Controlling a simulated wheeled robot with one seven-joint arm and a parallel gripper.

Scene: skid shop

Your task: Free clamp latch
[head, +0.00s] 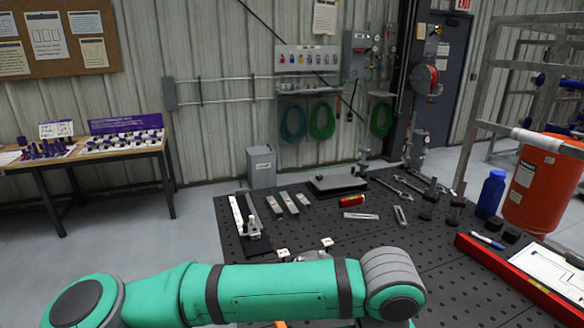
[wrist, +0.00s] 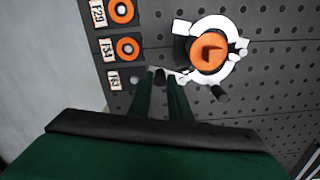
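A white, round clamp-like fixture (wrist: 233,47) with an orange centre (wrist: 208,53) sits on the dark perforated bench in the wrist view. Small white and dark parts stick out around its rim. Which part is the latch I cannot tell for sure. My gripper (wrist: 161,73) points at the fixture's lower left side, its two green fingers apart with a narrow gap. A small pale piece shows near the gap between the tips; contact cannot be made out. In the head view my arm hides my gripper and most of the fixture.
Orange rings (wrist: 121,10) with number tags stand in a row left of the fixture. A dark peg (wrist: 219,93) lies below it. On the bench are metal bars, wrenches, a blue bottle (head: 490,194) and a red-edged tray (head: 521,284). An orange drum (head: 541,186) stands at right.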

